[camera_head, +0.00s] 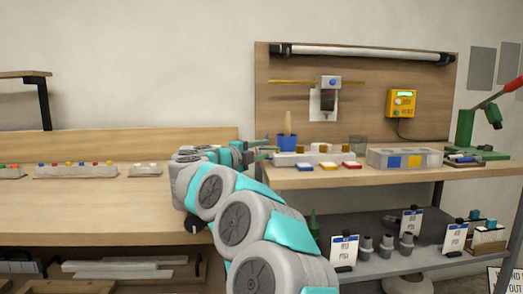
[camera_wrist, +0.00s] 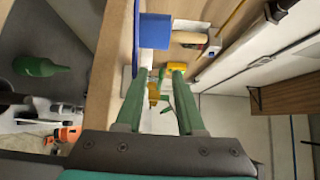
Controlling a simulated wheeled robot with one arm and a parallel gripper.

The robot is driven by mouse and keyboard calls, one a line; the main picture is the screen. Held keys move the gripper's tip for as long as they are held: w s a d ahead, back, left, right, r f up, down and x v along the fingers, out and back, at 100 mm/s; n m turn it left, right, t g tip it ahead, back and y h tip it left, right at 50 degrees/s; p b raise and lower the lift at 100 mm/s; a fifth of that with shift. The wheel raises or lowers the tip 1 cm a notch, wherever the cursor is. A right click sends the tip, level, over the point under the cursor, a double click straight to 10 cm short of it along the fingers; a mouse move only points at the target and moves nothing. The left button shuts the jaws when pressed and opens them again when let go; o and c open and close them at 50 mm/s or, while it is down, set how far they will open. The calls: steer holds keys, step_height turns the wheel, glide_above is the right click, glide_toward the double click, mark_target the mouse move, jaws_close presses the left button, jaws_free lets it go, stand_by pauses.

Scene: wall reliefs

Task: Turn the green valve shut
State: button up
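I cannot clearly make out a green valve in either view. In the wrist view my gripper (camera_wrist: 158,72) has two long green fingers with a gap between their tips, so it is open. A small yellow piece (camera_wrist: 154,93) with thin green parts beside it shows in the gap; I cannot tell whether it is part of a valve or whether the fingers touch it.
A blue cup (camera_head: 287,141) stands close by on the right bench (camera_head: 390,174); it also shows beyond the fingers in the wrist view (camera_wrist: 154,30). A yellow box (camera_head: 401,103) hangs on the wooden back panel (camera_head: 290,75). A green bottle (camera_wrist: 40,66) stands lower down.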

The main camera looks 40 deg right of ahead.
jaws_close()
stand_by(0.6)
